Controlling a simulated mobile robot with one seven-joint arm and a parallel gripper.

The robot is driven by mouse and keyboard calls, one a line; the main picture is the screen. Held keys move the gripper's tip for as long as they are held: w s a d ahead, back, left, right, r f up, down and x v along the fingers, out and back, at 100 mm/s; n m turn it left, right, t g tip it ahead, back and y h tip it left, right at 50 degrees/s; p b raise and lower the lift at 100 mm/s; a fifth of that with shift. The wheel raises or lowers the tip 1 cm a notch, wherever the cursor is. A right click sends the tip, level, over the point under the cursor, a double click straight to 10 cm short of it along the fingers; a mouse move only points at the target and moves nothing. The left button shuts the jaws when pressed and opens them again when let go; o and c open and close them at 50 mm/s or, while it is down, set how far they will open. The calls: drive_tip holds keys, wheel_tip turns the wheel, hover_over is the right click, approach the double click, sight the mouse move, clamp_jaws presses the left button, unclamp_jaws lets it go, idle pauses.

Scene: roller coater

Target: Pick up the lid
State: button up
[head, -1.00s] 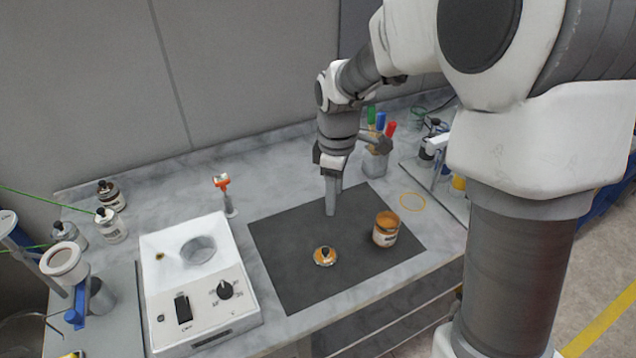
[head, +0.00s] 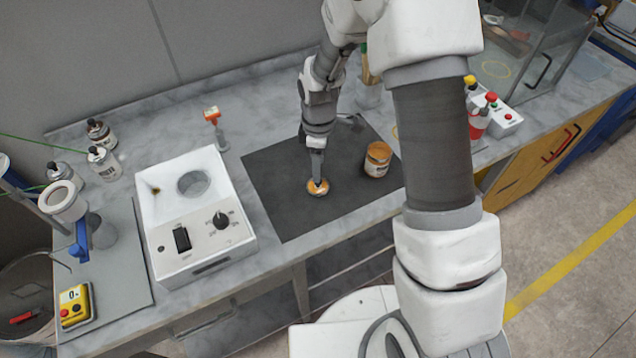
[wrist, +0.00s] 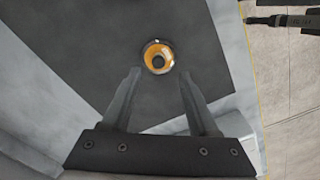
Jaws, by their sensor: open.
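The lid (head: 317,187) is a small round orange piece with a dark knob in its middle and a pale rim. It lies on the dark mat (head: 282,209). In the wrist view the lid (wrist: 158,57) is just beyond my open fingertips, roughly centred between them. My gripper (head: 317,172) points down over the lid in the head view; the gap to it is hard to judge there. In the wrist view my gripper (wrist: 158,80) is empty between its two spread fingers. An orange jar (head: 377,159) with a label stands on the mat to the right of the lid.
A white device (head: 196,215) with a round well and a knob stands left of the mat. A red-topped stand (head: 213,118) is behind it. Small bottles (head: 102,161) stand at the far left. The mat around the lid is clear.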

drive_tip(key=shift+w+f+p, duration=0.15)
drive_tip(key=shift+f+p, duration=0.5)
drive_tip(key=shift+f, duration=2.05)
clamp_jaws()
